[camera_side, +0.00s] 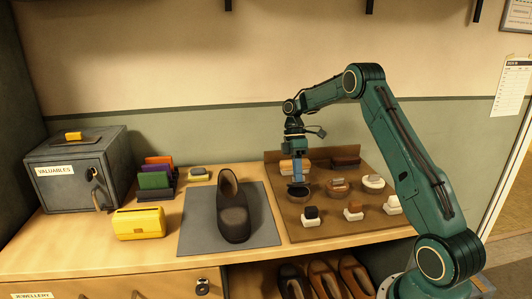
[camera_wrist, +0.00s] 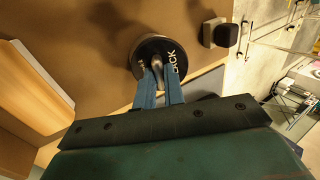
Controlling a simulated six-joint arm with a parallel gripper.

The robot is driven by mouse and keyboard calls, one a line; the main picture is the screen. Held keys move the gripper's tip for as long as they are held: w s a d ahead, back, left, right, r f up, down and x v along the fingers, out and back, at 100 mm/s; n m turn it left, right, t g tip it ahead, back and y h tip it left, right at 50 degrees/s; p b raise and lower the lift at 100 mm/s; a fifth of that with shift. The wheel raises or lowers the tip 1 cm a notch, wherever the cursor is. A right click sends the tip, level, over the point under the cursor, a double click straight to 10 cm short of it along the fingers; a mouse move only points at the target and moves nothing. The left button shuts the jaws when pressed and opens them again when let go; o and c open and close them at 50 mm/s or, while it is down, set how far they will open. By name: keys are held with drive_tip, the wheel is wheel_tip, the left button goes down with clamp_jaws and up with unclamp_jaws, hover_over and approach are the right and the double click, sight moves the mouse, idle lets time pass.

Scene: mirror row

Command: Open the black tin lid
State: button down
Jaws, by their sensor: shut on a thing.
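The black tin (camera_wrist: 137,64) is a small round dark tin seen from above in the wrist view; white letters ending in "CK" show on it. In the side view the tin (camera_side: 299,190) stands on the brown board, at the left of its middle row. My gripper (camera_wrist: 157,76) has its blue fingers closed on a greyish raised piece (camera_wrist: 154,62) at the tin's top, which I take as part of the lid. In the side view my gripper (camera_side: 298,182) points straight down onto the tin. The fingers hide part of the lid, and I see no gap under it.
Other tins and brushes, such as one with a dark block (camera_side: 311,212), stand close by on the brown board (camera_side: 285,226). A dark shoe (camera_side: 233,212) lies on a grey mat (camera_side: 262,236) to the left. A yellow box (camera_side: 139,223) and a grey valuables box (camera_side: 72,180) are farther left.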

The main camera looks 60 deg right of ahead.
drive_tip(key=shift+w, duration=0.15)
drive_tip(key=c, duration=1.5)
unclamp_jaws()
drive_tip(key=shift+a, duration=0.3)
